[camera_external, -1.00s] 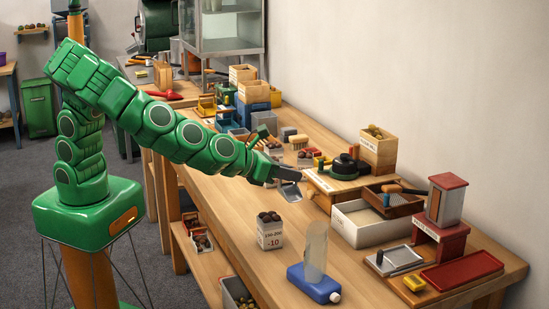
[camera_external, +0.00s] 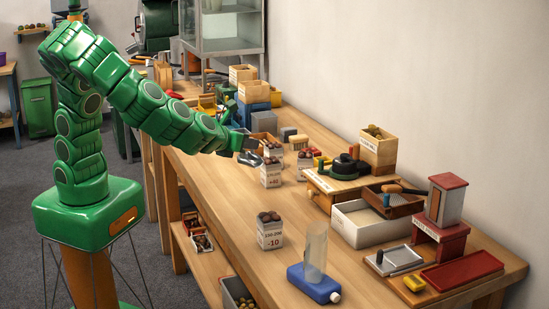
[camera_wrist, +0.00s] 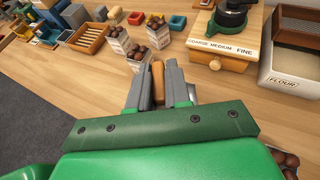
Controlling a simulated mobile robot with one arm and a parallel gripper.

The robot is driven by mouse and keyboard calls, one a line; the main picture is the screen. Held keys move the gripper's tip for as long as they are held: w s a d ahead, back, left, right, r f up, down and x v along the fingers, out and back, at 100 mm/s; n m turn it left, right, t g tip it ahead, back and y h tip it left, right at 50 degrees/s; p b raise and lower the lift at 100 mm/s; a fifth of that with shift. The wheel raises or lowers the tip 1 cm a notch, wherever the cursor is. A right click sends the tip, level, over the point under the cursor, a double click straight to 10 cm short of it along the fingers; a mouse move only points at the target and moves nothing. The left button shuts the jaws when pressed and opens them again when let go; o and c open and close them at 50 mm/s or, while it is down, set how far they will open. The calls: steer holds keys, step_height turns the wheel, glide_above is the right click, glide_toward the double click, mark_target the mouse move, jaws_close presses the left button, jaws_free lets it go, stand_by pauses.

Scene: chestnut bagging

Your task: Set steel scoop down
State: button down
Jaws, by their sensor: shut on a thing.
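My gripper (camera_external: 238,145) is shut on the steel scoop (camera_external: 250,158), above the left part of the long wooden table. The scoop's grey metal bowl shows just past the fingers in the external view, close to the left of a chestnut-filled carton. In the wrist view, my gripper (camera_wrist: 159,84) has its two grey fingers on either side of the orange-brown wooden scoop handle (camera_wrist: 158,80). I cannot tell how high the scoop is above the table.
Chestnut cartons (camera_external: 270,175) stand near the scoop, and another carton (camera_external: 269,235) stands nearer the camera. A wooden tray (camera_wrist: 88,38) lies left in the wrist view. Bare tabletop (camera_external: 220,195) lies in front.

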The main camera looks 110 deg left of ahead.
steer(key=s+a+f+n+g, duration=0.2)
steer(key=s+n+g, duration=0.65)
steer(key=s, duration=1.55)
steer(key=shift+m+g, duration=0.35)
steer(key=shift+g, duration=0.1)
steer(key=shift+w+a+f, duration=1.05)
steer(key=shift+w+f, duration=0.6)
steer(key=shift+w, duration=0.5)
steer(key=shift+w+a+f, duration=1)
steer(key=shift+w+f, duration=0.65)
steer(key=shift+w, duration=0.45)
steer(key=shift+w+a+f, duration=1.05)
steer(key=shift+w+f, duration=0.6)
steer(key=shift+w, duration=0.5)
steer(key=shift+f, duration=1.35)
steer(key=shift+f, duration=0.15)
steer(key=c, duration=1.1)
jaws_free()
